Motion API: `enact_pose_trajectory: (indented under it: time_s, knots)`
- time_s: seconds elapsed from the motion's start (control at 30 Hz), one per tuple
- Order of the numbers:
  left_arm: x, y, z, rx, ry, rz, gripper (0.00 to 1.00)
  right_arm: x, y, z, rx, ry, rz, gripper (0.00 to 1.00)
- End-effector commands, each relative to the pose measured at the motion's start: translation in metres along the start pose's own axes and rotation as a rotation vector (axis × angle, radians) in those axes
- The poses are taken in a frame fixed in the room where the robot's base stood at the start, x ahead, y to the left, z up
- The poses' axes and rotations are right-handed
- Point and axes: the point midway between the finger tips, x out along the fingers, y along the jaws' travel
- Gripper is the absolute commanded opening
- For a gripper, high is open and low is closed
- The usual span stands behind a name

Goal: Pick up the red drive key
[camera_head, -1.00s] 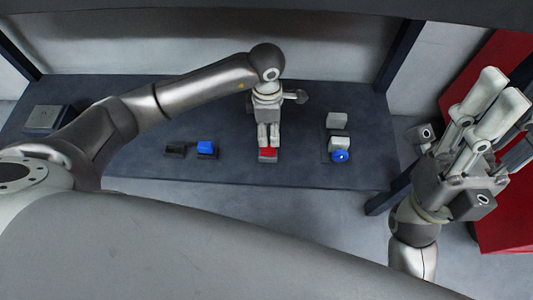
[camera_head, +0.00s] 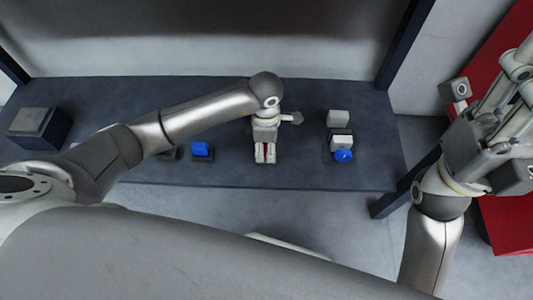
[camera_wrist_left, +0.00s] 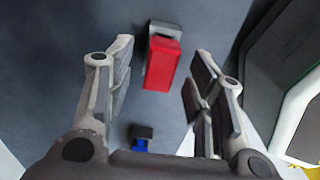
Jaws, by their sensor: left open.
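The red drive key (camera_wrist_left: 162,65) is a red block seen in the left wrist view, between my open left gripper's (camera_wrist_left: 164,54) fingers, with a gap on each side. A grey block (camera_wrist_left: 166,28) adjoins its upper end. In the head view, my left gripper (camera_head: 265,153) points down over the table, and only a thin strip of red (camera_head: 265,149) shows between its fingers; the rest of the key is hidden. My right gripper (camera_head: 515,85) is raised at the right edge, its fingertips partly cut off by the frame.
The dark table (camera_head: 300,175) holds a blue block (camera_head: 202,149) on a dark base left of the gripper. To the right are a blue round part (camera_head: 343,156) and pale blocks (camera_head: 339,118). A grey-topped box (camera_head: 38,122) stands at far left. A red panel (camera_head: 505,215) is at right.

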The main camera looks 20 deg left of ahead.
Motion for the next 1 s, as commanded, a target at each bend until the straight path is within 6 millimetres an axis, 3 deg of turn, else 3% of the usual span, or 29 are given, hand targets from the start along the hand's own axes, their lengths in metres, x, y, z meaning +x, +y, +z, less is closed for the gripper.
enact_pose_trajectory:
  time_s: [0.1, 0.43, 0.8, 1.0]
  knots:
    - [0.0129, 0.0003, 0.0, -0.002, 0.0, 0.0, 0.48, 0.0013, -0.0008, -0.0014, -0.002, 0.021, -0.007, 0.4]
    - [0.0147, 0.0003, 0.0, -0.001, 0.0, 0.0, 0.48, 0.0043, -0.0009, -0.0012, -0.003, 0.024, -0.01, 0.4]
    - [0.0146, 0.0004, -0.0002, -0.001, 0.0, 0.001, 0.01, 0.0042, -0.0011, -0.0013, -0.003, 0.023, -0.01, 0.4]
    - [0.0142, 0.0007, -0.0001, -0.001, -0.001, 0.001, 0.0, 0.0042, -0.0011, -0.0013, -0.003, 0.023, -0.01, 0.4]
